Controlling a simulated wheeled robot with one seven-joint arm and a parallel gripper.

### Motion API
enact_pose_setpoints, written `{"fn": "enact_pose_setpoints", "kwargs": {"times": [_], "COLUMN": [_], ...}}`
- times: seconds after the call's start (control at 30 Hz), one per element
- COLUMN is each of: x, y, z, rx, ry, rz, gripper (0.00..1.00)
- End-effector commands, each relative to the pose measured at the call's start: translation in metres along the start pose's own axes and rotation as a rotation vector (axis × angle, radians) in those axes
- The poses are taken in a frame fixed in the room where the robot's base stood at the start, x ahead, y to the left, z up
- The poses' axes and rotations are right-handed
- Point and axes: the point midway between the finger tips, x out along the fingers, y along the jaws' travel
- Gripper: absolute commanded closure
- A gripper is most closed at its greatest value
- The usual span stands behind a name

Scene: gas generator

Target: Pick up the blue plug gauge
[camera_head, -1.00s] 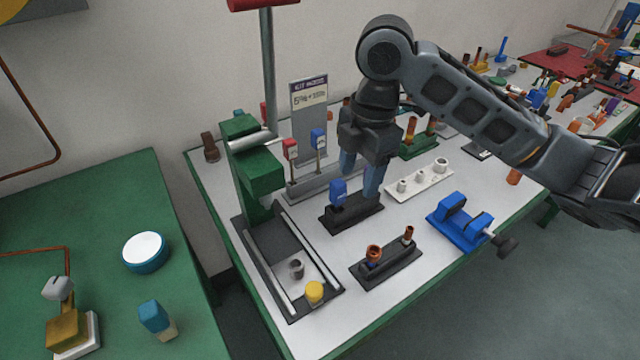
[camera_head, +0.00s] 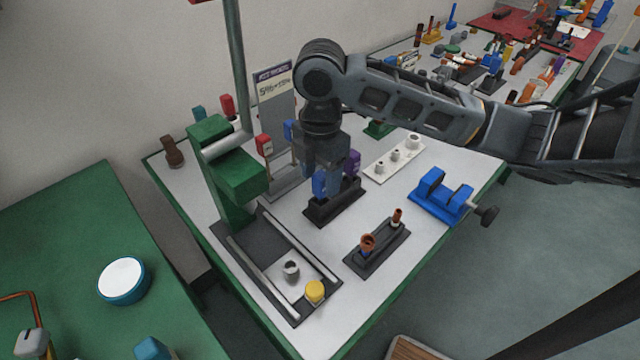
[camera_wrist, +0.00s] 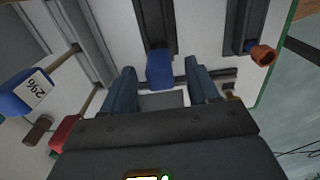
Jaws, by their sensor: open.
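The blue plug gauge (camera_head: 319,184) stands in a black stand (camera_head: 335,208) on the white-topped bench, with a purple piece (camera_head: 353,162) at the stand's other end. My gripper (camera_head: 325,190) is directly over the stand, fingers pointing down, at the blue gauge. In the wrist view, the blue gauge (camera_wrist: 159,69) shows between the tips of my open gripper (camera_wrist: 161,72), with a gap on each side. I see no contact with it. The gauge's lower part is hidden in both views.
A green press (camera_head: 228,170) stands left of the stand, and a labelled upright board (camera_head: 275,95) behind. A black rack with brown pieces (camera_head: 378,247) is in front. A blue vise (camera_head: 442,198) and white block with cylinders (camera_head: 393,158) lie to the right.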

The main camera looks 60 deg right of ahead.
Motion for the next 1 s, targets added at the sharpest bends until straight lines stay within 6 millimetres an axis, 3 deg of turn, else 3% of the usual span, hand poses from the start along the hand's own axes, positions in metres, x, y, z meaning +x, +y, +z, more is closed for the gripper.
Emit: {"fn": "enact_pose_setpoints", "kwargs": {"times": [0.13, 0.37, 0.83, 1.0], "x": [0.0116, 0.0129, 0.0125, 0.0124], "y": [-0.0001, 0.0000, 0.0001, 0.0001], "z": [0.0006, 0.0005, 0.0004, 0.0004], "rx": [0.002, 0.000, 0.000, 0.000], "ry": [0.000, -0.001, 0.000, 0.000], "rz": [0.000, 0.000, 0.000, 0.001], "gripper": [0.40, 0.40, 0.85, 0.88]}}
